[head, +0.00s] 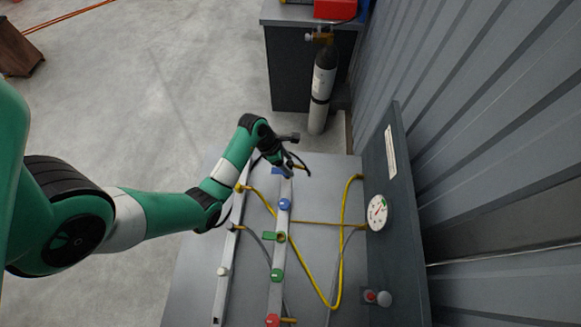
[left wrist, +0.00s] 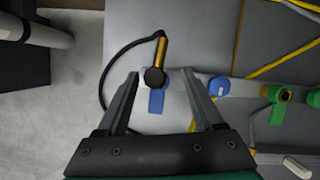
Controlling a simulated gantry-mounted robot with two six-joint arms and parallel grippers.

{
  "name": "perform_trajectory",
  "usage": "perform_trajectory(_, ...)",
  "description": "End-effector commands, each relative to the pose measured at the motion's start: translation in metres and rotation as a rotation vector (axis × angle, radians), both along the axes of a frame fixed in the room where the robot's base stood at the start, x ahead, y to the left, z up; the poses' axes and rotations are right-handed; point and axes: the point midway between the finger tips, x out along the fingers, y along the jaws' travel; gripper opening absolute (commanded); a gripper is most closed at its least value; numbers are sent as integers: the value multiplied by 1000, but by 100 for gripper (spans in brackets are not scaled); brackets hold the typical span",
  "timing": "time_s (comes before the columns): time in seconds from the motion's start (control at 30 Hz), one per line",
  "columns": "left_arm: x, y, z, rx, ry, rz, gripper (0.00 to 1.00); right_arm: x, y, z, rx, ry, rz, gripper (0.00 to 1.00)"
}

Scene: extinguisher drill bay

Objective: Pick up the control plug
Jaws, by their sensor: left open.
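A brass plug with a round black end and a black cable, which looks like the control plug (left wrist: 160,54), shows in the left wrist view. It lies at the end of a pale rail, just above a blue tab (left wrist: 156,101). My left gripper (left wrist: 160,74) is open, with one finger on each side of the plug's black end; I see no contact. In the head view my left gripper (head: 290,163) is over the far end of the bench rail, and its arm and wrist hide much of the plug. My right gripper is not in view.
The grey bench (head: 205,285) carries rails with a blue knob (head: 285,204), a green knob (head: 277,275) and a red knob (head: 272,320). Yellow hoses (head: 341,240) loop across it. A gauge (head: 377,212) is on the dark back panel. A gas cylinder (head: 322,85) stands beyond the bench.

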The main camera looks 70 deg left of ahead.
Motion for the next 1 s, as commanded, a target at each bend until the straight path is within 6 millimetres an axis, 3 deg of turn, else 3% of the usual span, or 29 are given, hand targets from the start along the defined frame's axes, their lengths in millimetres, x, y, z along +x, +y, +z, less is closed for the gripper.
perform_trajectory(0.13, 2, 0, -7, -2, 1, -1, 69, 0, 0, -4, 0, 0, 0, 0)
perform_trajectory(0.4, 18, -1, -47, 0, 1, -1, 69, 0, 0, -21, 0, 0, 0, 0)
perform_trajectory(0.67, 20, -1, -48, 1, 1, 0, 69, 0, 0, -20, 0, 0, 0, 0)
perform_trajectory(1.0, 19, -1, -48, 0, 1, 0, 8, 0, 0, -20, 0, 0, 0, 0)
